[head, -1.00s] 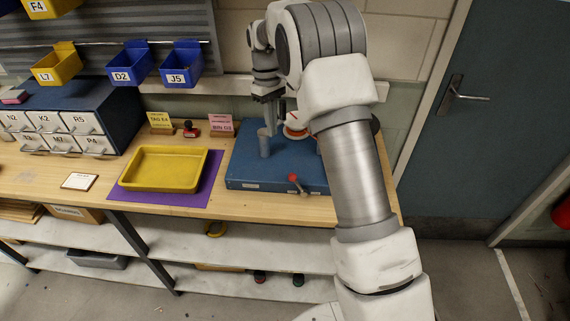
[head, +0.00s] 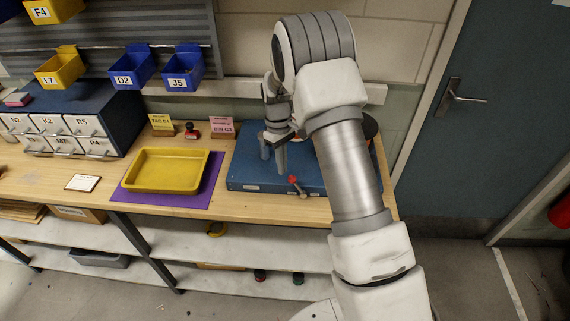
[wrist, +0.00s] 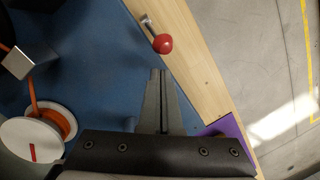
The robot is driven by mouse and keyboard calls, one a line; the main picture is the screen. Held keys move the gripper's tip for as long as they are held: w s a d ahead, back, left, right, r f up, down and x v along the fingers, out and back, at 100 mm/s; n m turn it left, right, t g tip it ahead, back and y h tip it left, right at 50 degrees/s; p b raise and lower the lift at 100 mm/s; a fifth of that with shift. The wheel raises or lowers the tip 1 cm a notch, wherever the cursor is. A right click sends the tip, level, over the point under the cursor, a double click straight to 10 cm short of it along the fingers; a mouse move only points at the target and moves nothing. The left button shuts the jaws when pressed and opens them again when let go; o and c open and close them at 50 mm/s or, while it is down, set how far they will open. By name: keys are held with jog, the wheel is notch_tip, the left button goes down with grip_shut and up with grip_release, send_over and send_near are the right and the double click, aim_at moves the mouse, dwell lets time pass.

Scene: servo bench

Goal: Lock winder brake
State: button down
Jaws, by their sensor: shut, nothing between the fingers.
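The winder's blue base (head: 245,172) stands on the bench, partly behind my arm. A small lever with a red knob (head: 292,180) sits at its front edge; it also shows in the wrist view as a red ball (wrist: 162,43) on a short metal stem. My gripper (head: 282,170) is shut and empty, low over the base just behind the lever. In the wrist view its closed fingertips (wrist: 158,73) point towards the red knob, with a small gap between. A white spool (wrist: 30,142) with orange line is at the left of the wrist view.
A yellow tray (head: 166,189) lies on a purple mat (head: 209,187) left of the winder. A red-handled stamp (head: 192,131) and pink and yellow label cards stand behind. A blue drawer cabinet (head: 122,113) is further left. The wooden front edge of the bench is clear.

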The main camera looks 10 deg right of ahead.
jog(key=shift+s+d, duration=0.3)
jog(key=shift+s, duration=0.15)
jog(key=shift+s+d+r+b, duration=0.15)
jog(key=shift+d+r+b, duration=0.1)
jog(key=shift+d+b, duration=0.3)
dwell(0.8)
jog(key=d+y, duration=0.1)
jog(key=y+b, duration=0.1)
jog(key=y, duration=0.1)
jog(key=shift+s+d+r+t, duration=0.15)
jog(key=shift+s+d+t, duration=0.05)
jog(key=shift+d+t, duration=0.2)
jog(key=shift+s+d+r+y+b, duration=0.15)
jog(key=shift+d+y+b, duration=0.5)
jog(key=shift+b, duration=0.35)
jog(key=d+y+b, duration=0.1)
jog(key=b, duration=0.1)
jog(key=s+d+t+y+b, duration=0.1)
jog(key=d+y+b, duration=0.1)
jog(key=shift+d+n+y, duration=0.1)
jog(key=shift+n+y, duration=0.15)
jog(key=shift+n, duration=0.05)
jog(key=b, duration=0.1)
jog(key=d+y+b, duration=0.1)
jog(key=d+y, duration=0.1)
jog(key=shift+s+f+t+b, duration=0.25)
jog(key=shift+f+t+b, duration=0.15)
jog(key=shift+r, duration=0.25)
